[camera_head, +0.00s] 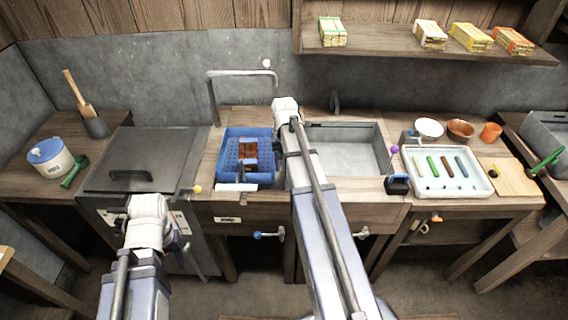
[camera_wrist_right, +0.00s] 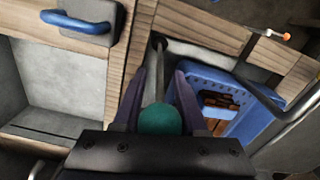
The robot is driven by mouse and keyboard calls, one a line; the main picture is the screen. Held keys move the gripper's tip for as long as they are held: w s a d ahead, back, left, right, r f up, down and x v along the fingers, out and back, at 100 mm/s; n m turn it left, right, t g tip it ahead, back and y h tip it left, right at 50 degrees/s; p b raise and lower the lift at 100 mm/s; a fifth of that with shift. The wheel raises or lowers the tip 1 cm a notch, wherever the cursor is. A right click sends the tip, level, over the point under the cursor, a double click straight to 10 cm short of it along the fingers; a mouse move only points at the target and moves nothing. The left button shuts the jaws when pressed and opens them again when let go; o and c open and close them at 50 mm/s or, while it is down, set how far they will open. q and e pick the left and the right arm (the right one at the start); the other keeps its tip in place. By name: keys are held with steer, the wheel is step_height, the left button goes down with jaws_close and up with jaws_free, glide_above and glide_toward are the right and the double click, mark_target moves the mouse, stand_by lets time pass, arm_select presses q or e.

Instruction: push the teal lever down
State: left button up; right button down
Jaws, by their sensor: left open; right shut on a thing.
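The teal lever shows in the right wrist view as a teal ball (camera_wrist_right: 160,120) on a thin dark rod that runs to the wooden counter edge. My right gripper (camera_wrist_right: 160,82) has its two purple fingers closed in around the lever, one on each side. In the head view the lever and the right gripper's fingers are hidden behind my right arm, between the blue basket and the sink. My left gripper (camera_head: 178,240) is open in front of the grey lidded cabinet, away from the lever. Its fingers are mostly hidden by my wrist.
The blue basket (camera_head: 232,178) with a brown thing inside stands left of my right arm; the sink (camera_head: 350,152) is right of it. A tap (camera_head: 240,74) stands behind. A yellow ball (camera_head: 197,189) is near the cabinet (camera_head: 110,165).

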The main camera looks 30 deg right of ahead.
mark_target(284, 175)
step_height(284, 175, down, 4)
steer(key=b, duration=0.4)
steer(key=shift+s+a+f, duration=0.1)
steer(key=shift+f, duration=0.05)
steer(key=c, duration=0.7)
jaws_free()
steer(key=shift+f, duration=0.15)
steer(key=shift+o, duration=0.8)
